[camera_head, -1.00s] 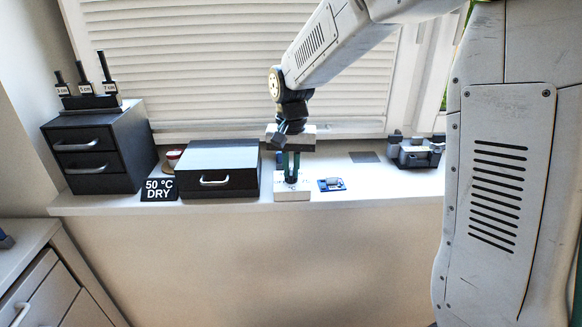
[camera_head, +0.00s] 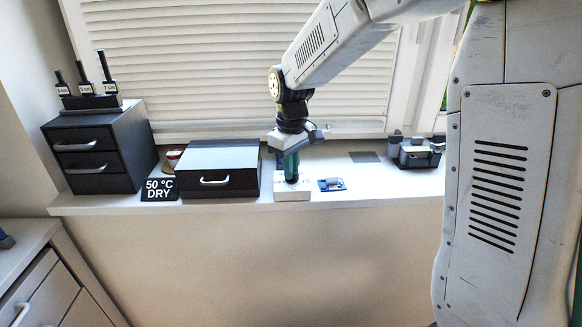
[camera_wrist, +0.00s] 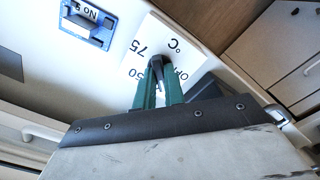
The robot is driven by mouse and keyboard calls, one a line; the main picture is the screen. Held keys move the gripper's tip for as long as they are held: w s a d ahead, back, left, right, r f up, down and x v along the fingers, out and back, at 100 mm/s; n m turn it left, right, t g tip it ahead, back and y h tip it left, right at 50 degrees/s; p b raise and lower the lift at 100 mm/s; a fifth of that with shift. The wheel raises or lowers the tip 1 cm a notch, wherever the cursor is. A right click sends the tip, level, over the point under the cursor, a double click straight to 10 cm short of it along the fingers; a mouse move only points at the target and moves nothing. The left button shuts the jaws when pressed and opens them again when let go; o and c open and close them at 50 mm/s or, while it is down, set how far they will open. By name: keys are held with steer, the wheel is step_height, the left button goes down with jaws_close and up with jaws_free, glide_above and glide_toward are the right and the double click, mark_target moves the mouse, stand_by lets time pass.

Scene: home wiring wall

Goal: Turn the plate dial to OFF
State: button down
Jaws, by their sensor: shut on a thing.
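The dial plate is a white block (camera_head: 293,194) at the front of the sill, right of the dark box. In the wrist view its top (camera_wrist: 152,40) carries the marks 50, 75, °C and a partly covered OFF. My gripper (camera_head: 291,180) points straight down onto it, with green fingers. In the wrist view the fingers (camera_wrist: 158,84) are shut on the dark dial knob (camera_wrist: 177,64). The fingers cover part of the knob, so I cannot tell exactly which mark it points to.
A blue switch module (camera_head: 331,184) sits close on the right and also shows in the wrist view (camera_wrist: 88,22). A dark box (camera_head: 218,170) and a "50 °C DRY" sign (camera_head: 160,190) stand left. A grey fixture (camera_head: 417,153) stands farther right. Blinds are behind.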

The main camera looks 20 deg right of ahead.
steer(key=n, duration=0.5)
steer(key=shift+n, duration=0.3)
steer(key=shift+r+n, duration=0.1)
steer(key=shift+n, duration=2.2)
steer(key=shift+w, duration=0.1)
steer(key=c, duration=1.5)
jaws_free()
step_height(320, 180, up, 8)
steer(key=shift+f, duration=0.1)
